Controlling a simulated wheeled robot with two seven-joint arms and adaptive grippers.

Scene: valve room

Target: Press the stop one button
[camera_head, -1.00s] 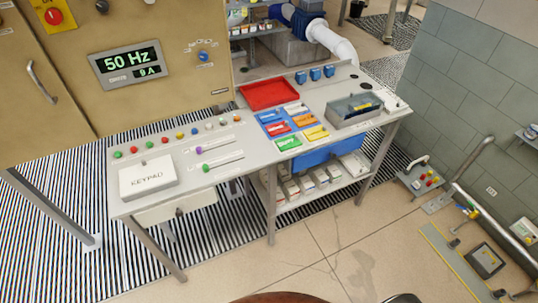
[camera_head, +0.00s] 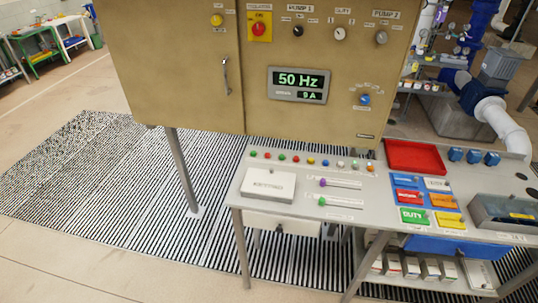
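A row of small coloured buttons (camera_head: 311,162) runs along the back of the grey control table (camera_head: 380,207). A large red button (camera_head: 259,29) on a yellow plate is on the tan cabinet above. Neither of my grippers is in view.
The tan cabinet (camera_head: 190,60) with a 50 Hz display (camera_head: 298,85) stands behind. Striped floor (camera_head: 110,180) lies open at left.

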